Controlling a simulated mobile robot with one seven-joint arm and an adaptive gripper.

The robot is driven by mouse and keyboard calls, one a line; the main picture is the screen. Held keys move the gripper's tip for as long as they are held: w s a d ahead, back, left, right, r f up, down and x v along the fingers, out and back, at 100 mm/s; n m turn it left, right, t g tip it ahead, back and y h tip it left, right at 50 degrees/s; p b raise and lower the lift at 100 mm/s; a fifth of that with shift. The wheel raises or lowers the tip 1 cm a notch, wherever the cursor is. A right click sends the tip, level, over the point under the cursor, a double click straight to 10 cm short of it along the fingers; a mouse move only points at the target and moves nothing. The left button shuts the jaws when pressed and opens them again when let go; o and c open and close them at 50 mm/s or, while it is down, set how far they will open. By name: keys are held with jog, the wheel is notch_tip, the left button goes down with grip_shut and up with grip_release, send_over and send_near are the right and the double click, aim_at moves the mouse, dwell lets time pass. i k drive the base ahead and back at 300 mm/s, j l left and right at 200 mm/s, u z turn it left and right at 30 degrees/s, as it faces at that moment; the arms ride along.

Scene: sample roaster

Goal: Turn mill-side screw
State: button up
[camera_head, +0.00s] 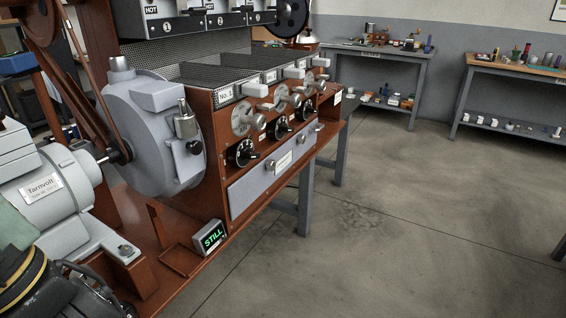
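A grey motor (58,200) labelled Tarnvolt sits at the left on a grey base with a foot. A small screw-like head (126,250) stands on the foot's right end, the side facing the mill. I cannot read its slot or turn. The round grey mill (138,130) stands right of the motor, with a belt running up from the black pulley (120,153). A dark jointed part with a yellow ring at the lower left looks like my gripper (88,292). It is left of and below the screw head; its fingertips cannot be made out.
A small display reading STILL (209,236) stands on the red-brown bench (165,292) right of the foot. The roaster (245,150) with knobs and a drawer (270,178) lies beyond. Workbenches (372,50) line the back wall. The floor at right is clear.

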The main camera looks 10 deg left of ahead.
aim_at(302, 139)
jog(key=i+l, duration=0.15)
jog(key=l, duration=0.25)
jog(key=i+l, duration=0.1)
jog(key=l, duration=0.3)
jog(key=i+l, duration=0.15)
jog(key=l, duration=0.2)
jog(key=i+l+z, duration=0.1)
jog(key=l, duration=0.3)
jog(key=i+j, duration=0.1)
jog(key=j, duration=0.6)
jog(key=i, duration=0.05)
